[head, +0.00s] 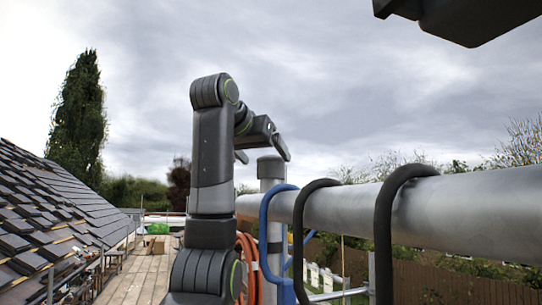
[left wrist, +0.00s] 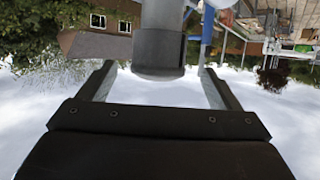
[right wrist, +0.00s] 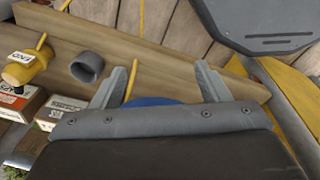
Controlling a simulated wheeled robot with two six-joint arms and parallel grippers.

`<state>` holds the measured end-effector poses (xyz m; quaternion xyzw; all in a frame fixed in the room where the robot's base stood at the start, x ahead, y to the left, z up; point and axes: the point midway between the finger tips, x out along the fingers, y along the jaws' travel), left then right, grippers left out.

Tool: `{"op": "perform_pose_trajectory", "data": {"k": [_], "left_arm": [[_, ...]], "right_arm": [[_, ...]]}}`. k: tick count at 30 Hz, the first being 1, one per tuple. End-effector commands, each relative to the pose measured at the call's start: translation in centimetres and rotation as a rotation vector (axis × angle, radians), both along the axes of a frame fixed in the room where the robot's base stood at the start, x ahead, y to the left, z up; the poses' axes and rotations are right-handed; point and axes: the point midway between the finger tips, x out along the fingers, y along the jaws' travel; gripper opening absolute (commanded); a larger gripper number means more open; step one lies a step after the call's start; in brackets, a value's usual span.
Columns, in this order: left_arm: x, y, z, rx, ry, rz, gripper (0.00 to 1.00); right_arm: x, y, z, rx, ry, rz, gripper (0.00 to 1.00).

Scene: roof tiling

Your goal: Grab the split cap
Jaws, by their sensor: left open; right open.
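A grey cap (left wrist: 158,52) sits on the end of an upright grey post (head: 271,180); no split in it can be made out. In the left wrist view the cap lies between the two spread fingers of my left gripper (left wrist: 157,70), with a gap on each side. In the head view my left gripper (head: 263,154) is open at the post's top. My right gripper (right wrist: 160,72) is open and empty above wooden boards. A short grey hollow cylinder (right wrist: 87,67) lies beyond its left finger.
A thick metal pipe (head: 345,208) runs right from the post, with black hoses (head: 386,235) and a blue hose (head: 264,232) looped over it. A tiled roof (head: 50,205) slopes at left, beside a plank walkway (head: 140,275). A yellow item (right wrist: 27,68) and boxes lie near my right gripper.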

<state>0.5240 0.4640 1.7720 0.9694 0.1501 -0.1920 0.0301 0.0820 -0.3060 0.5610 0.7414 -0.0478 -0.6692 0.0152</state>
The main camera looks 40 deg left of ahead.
Motion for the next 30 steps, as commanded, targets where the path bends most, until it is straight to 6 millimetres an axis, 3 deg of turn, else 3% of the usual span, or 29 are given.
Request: {"op": "perform_pose_trajectory", "data": {"k": [1,13,19,28,30], "left_arm": [[0.2,0.2,0.4,0.003,0.004,0.004,0.85],[1.7,0.3,-0.3,0.003,0.003,0.002,0.85],[3.4,0.8,-1.4,0.002,0.004,0.001,0.85],[3.6,0.9,-1.6,0.001,0.001,0.0,0.85],[3.6,0.9,-1.6,0.001,0.001,0.0,0.76]], "right_arm": [[0.0,0.0,1.3,0.0,0.0,0.0,0.69],[0.3,0.0,5.6,0.0,-0.004,0.001,0.69],[0.3,0.0,6.3,0.0,-0.005,0.001,0.69],[0.4,0.0,6.2,0.0,-0.005,0.001,0.69],[0.4,0.0,6.2,0.0,-0.005,0.001,0.69]]}}
